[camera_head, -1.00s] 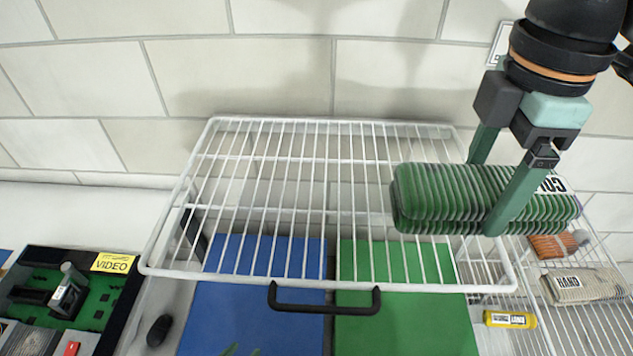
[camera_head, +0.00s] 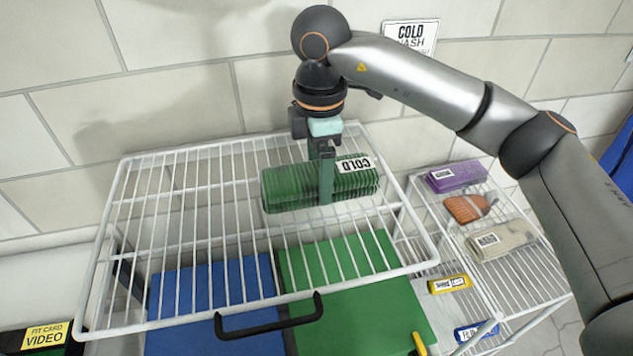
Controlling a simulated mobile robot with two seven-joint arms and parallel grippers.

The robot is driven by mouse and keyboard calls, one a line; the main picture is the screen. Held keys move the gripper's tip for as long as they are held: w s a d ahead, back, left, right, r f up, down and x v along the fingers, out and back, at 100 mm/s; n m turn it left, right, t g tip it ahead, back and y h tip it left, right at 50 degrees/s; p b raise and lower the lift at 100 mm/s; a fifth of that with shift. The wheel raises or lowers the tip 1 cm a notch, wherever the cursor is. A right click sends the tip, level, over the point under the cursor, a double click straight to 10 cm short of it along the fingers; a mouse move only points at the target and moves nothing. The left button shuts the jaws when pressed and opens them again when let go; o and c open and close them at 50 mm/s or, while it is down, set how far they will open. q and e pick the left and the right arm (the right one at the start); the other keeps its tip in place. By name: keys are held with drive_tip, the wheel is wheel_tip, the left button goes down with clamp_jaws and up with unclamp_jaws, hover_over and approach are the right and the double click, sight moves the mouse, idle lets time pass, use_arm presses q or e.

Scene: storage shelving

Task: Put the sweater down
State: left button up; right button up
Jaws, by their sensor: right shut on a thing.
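The sweater (camera_head: 290,188) is a green, ribbed, folded bundle with a white "COLD" label, seen in the head view. It lies at or just above the right half of the white wire rack (camera_head: 180,230); I cannot tell whether it touches the wires. My right gripper (camera_head: 326,200) comes down from above and is shut on the sweater near its middle, one finger showing across the front side. The other finger is hidden behind it. My left gripper is not in view.
The left half of the rack is bare. A black handle (camera_head: 268,328) sits at its front edge. Blue (camera_head: 210,300) and green (camera_head: 340,275) panels lie below. On the right, a lower wire shelf holds a purple pack (camera_head: 456,177), a brush (camera_head: 468,208) and other items.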

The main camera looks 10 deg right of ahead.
sight(317, 187)
drive_tip(key=shift+w+a+f, duration=0.1)
drive_tip(key=shift+w+f, duration=0.1)
drive_tip(key=shift+f, duration=0.05)
drive_tip(key=shift+w+f, duration=0.1)
drive_tip(key=shift+f, duration=1.55)
drive_tip(key=shift+f, duration=0.2)
drive_tip(key=o, duration=1.5)
drive_tip(key=shift+r, duration=0.15)
wheel_tip(317, 187, up, 12)
drive_tip(key=shift+r, duration=0.1)
